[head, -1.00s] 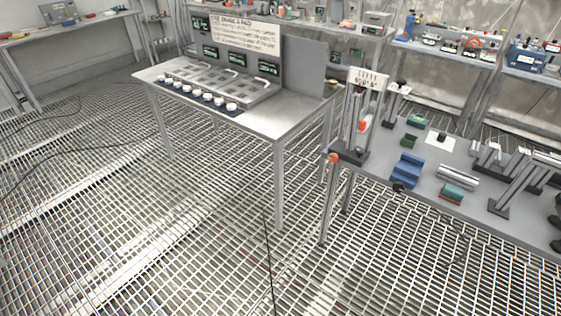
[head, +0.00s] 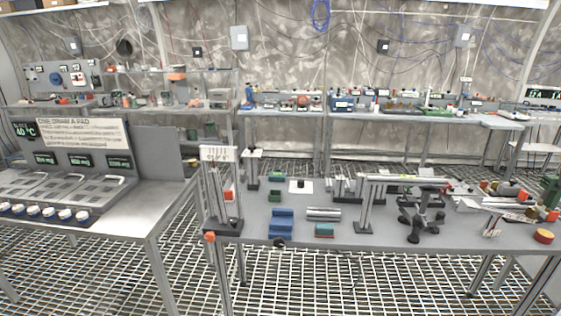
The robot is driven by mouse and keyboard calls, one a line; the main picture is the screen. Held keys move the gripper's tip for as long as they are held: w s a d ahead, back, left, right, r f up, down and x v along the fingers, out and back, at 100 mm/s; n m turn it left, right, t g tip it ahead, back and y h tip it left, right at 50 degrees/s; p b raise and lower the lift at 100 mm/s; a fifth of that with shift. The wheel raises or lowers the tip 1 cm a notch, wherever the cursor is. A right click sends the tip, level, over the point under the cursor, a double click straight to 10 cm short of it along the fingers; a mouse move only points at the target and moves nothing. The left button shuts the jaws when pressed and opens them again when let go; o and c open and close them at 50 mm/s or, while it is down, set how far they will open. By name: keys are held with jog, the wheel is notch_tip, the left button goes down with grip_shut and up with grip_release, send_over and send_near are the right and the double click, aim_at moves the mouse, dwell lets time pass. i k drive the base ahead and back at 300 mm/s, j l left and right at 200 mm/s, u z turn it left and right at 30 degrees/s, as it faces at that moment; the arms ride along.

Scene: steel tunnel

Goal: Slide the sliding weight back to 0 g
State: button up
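I cannot pick out the sliding weight or a 0 g mark at this distance. A horizontal bar (head: 405,179) rests across uprights on the grey bench, with a dark clamp-like stand under its right part. A vertical column stand (head: 213,195) with a small sign on top and an orange piece on it stands at the bench's left end. Whether either one carries the weight cannot be told. My gripper is not in view.
The grey bench (head: 345,236) also holds blue blocks (head: 282,222), a metal cylinder (head: 323,213) and a red-orange round piece (head: 543,236). A steel table (head: 140,215) with a panel stands at left. Open grating floor (head: 300,280) lies in front. Crowded benches line the back wall.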

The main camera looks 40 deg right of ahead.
aim_at(531, 212)
jog(key=z, duration=2.3)
